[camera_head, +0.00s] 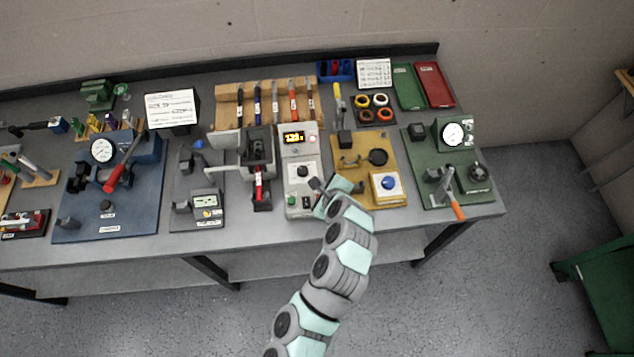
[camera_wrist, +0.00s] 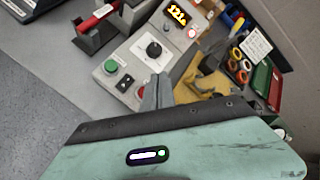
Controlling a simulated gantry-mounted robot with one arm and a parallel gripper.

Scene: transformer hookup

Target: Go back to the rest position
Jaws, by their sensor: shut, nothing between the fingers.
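My gripper (camera_head: 316,185) is over the front of the workbench, at the lower right of the grey power supply box (camera_head: 302,172). In the wrist view my gripper (camera_wrist: 160,80) has its fingers together with nothing between them, in front of the power supply box (camera_wrist: 135,65). The box has a lit display (camera_head: 294,138), a black knob, and a green and a black control near its front. I cannot tell whether the fingertips touch the box. My arm reaches up from the bottom of the head view and hides part of the bench's front edge.
A yellow fixture board (camera_head: 358,150) lies right of the box, with a green gauge board (camera_head: 420,150) beyond. A black clamp fixture with a red handle (camera_head: 258,185) stands to the left. Tools stand in a wooden rack (camera_head: 228,97) behind. The floor (camera_head: 480,290) before the bench is clear.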

